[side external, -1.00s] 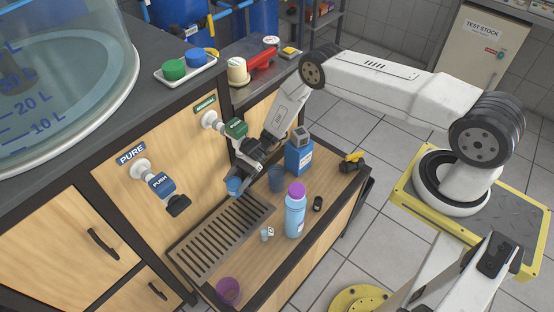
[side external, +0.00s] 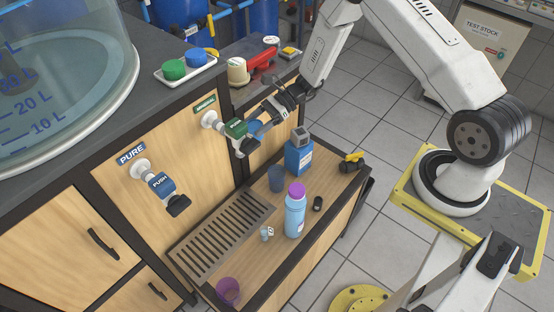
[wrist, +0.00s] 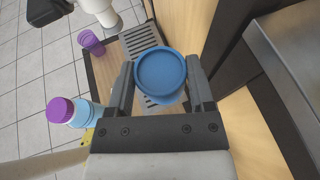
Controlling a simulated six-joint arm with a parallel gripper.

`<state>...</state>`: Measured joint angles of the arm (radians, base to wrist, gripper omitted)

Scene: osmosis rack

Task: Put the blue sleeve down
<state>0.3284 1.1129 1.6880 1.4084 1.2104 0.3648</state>
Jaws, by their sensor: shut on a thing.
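The blue sleeve (wrist: 160,75) is a round, blue, cup-like ring in the wrist view. My gripper (wrist: 159,82) is shut on it, one finger on either side. In the side view, the sleeve (side external: 254,128) is held up in the air, just right of the green-bodied tap (side external: 236,129), partly hidden by my gripper (side external: 262,124). I cannot tell whether it touches the tap.
Below are the slotted drain grille (side external: 222,235), a dark blue cup (side external: 276,179), a light-blue bottle with purple cap (side external: 295,212), a blue container (side external: 299,157) and a purple cup (side external: 228,291). A small item (side external: 266,234) stands beside the grille. The PURE tap (side external: 161,186) is at left.

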